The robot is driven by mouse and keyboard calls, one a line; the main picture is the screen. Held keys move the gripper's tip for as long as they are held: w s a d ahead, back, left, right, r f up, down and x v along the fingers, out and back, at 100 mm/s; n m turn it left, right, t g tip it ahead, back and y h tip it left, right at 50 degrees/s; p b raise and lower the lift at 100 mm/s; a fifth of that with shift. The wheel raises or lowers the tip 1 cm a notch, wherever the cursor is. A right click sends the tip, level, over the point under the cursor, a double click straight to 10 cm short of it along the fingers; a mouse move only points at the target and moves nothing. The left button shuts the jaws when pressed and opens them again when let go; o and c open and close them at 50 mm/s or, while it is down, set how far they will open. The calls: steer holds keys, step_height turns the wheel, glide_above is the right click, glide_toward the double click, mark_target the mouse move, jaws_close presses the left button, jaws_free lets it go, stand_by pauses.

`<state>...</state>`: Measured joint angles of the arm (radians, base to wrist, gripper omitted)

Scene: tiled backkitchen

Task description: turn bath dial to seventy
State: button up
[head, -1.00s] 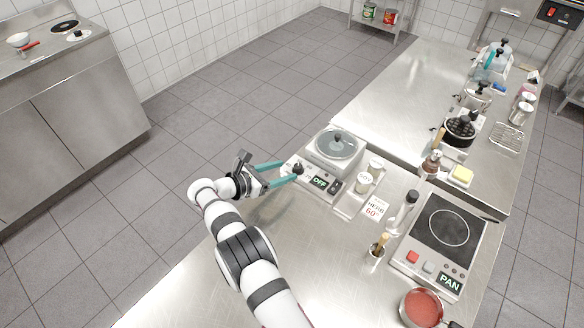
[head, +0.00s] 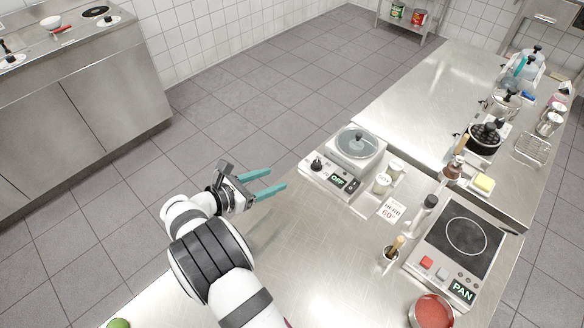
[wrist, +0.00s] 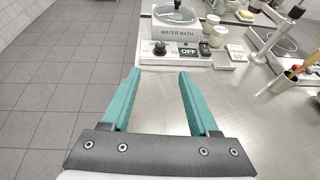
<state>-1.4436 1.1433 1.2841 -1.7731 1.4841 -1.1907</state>
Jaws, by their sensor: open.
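The water bath (head: 354,150) is a steel box with a glass lid on the counter, with a panel at its front. Its black dial (head: 317,165) is on the left of that panel and also shows in the wrist view (wrist: 160,48). A small display (head: 337,181) beside the dial reads OFF. My gripper (head: 278,182) has teal fingers, spread apart with nothing between them. It is to the left of the water bath, apart from the dial. In the wrist view the dial lies ahead, beyond the fingertips. I cannot read the dial's setting.
Small pots (head: 382,184) and a card reading HERB 60° (head: 391,211) are right of the bath. A hob (head: 462,238) marked PAN and a bowl of red sauce (head: 433,311) are further right. Bare counter (head: 320,245) lies in front of the bath.

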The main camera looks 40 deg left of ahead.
mark_target(314, 165)
steer(key=x, duration=1.5)
steer(key=shift+w+f, duration=0.25)
jaws_close()
